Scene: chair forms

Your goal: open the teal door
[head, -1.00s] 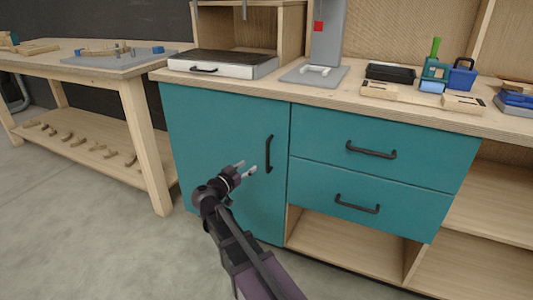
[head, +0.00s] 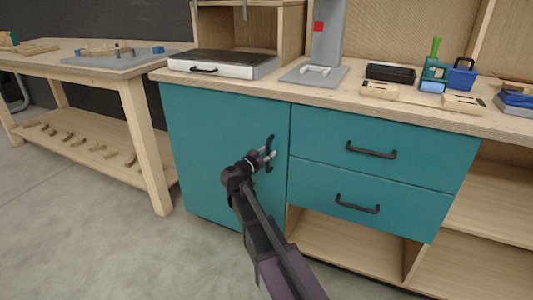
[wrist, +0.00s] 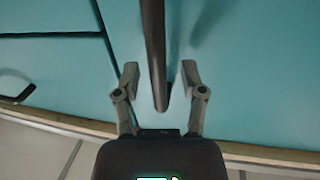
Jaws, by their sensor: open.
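The teal door (head: 215,140) is closed, on the left of the workbench cabinet. Its black vertical handle (head: 270,143) is near the door's right edge. My gripper (head: 270,155) is at the handle in the head view. In the wrist view the open fingers of my gripper (wrist: 161,80) stand on either side of the handle (wrist: 154,50), with a gap on both sides. The handle's lower end lies between the fingers. In the head view my gripper covers part of the handle.
Two teal drawers (head: 345,140) with black handles are right of the door. An open shelf (head: 345,245) is below them. A wooden table (head: 135,85) stands at the left. The floor (head: 110,240) before the door is clear.

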